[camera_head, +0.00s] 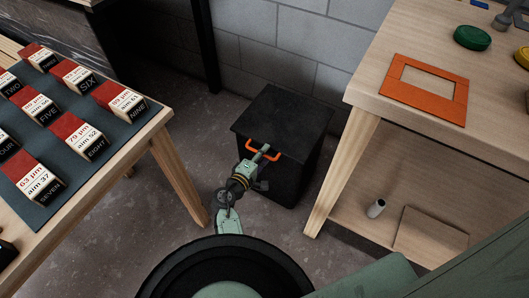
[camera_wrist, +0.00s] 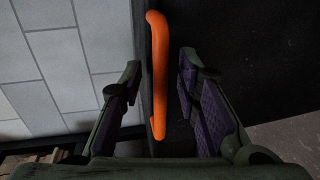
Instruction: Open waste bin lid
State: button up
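The black waste bin (camera_head: 290,165) stands on the floor between the two tables. Its flat black lid (camera_head: 283,112) looks closed. An orange bar handle (camera_head: 283,155) sits at the lid's front edge, and it also shows in the wrist view (camera_wrist: 158,70). My gripper (camera_head: 263,150) is at the handle. In the wrist view my gripper (camera_wrist: 158,88) is open, with one finger on each side of the handle. Gaps show between the handle and both fingers. In the head view my gripper hides part of the handle.
A wooden table (camera_head: 163,115) on the left bears a dark mat with several labelled blocks. A workbench (camera_head: 352,95) on the right holds an orange frame (camera_head: 393,90) and a green round thing (camera_head: 472,38). A block wall (camera_head: 245,40) stands behind the bin.

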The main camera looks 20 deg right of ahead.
grip_shut()
dwell(0.8)
